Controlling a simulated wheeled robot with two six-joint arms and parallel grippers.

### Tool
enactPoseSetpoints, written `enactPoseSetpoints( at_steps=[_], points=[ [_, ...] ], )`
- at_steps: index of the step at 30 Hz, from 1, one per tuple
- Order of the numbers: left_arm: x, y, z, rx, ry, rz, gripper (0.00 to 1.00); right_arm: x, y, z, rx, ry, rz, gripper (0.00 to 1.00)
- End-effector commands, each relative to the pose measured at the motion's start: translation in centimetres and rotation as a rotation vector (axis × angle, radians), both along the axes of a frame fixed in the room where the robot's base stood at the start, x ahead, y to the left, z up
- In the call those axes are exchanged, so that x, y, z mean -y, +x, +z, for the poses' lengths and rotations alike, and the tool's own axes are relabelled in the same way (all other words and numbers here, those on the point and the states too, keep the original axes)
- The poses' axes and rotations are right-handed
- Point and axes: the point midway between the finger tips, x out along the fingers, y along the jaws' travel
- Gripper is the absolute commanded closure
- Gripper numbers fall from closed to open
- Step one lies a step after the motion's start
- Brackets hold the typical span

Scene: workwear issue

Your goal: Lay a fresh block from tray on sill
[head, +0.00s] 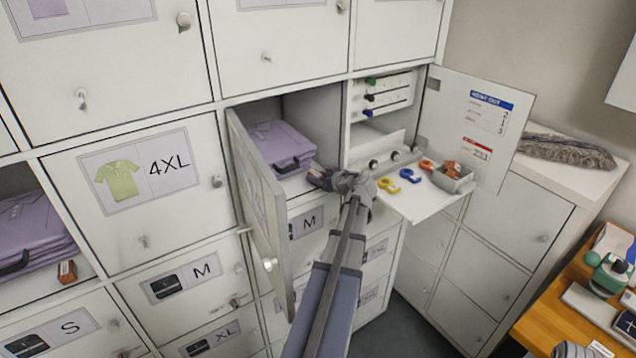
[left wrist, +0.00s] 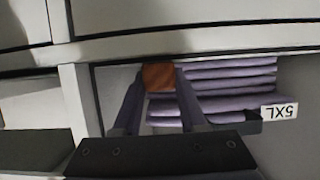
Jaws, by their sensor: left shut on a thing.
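My left gripper (head: 324,179) reaches into the front of an open compartment in the head view. In the left wrist view its fingers (left wrist: 160,92) are shut on an orange-brown block (left wrist: 158,77), held in front of a purple folded stack (left wrist: 225,90). The same stack (head: 277,143) lies inside the compartment in the head view. I cannot tell whether the block touches the sill (head: 297,187). The grey tray (head: 455,184) with reddish-brown blocks (head: 449,168) stands on the fold-down shelf. My right gripper is not in view.
The compartment's door (head: 258,200) stands open on the left. Yellow and blue clips (head: 411,176) lie on the fold-down shelf (head: 420,202). Another block (head: 67,271) sits by a purple stack (head: 32,232) in a compartment at far left. A 5XL tag (left wrist: 279,112) hangs by the held block's stack.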

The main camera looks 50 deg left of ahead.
Motion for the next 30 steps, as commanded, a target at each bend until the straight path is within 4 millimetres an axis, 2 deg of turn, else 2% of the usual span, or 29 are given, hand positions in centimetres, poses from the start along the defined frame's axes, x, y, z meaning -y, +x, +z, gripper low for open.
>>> enactPoseSetpoints(
  at_steps=[8, 9, 16, 26, 30],
  points=[
    [0.0, 0.0, -0.2, 0.001, -0.001, 0.000, 1.00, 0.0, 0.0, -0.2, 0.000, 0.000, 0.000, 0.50],
    [0.0, 0.0, -0.1, 0.001, -0.002, 0.000, 0.55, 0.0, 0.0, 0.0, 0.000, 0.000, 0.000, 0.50],
    [0.0, 0.0, -0.1, 0.001, -0.001, 0.000, 0.29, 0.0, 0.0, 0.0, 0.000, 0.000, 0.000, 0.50],
    [0.1, 0.0, 0.4, 0.001, -0.001, 0.000, 0.29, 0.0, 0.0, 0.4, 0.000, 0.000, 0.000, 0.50],
    [2.2, -0.3, 1.3, 0.002, -0.002, -0.001, 0.29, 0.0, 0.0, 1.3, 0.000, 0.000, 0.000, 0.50]
  ],
)
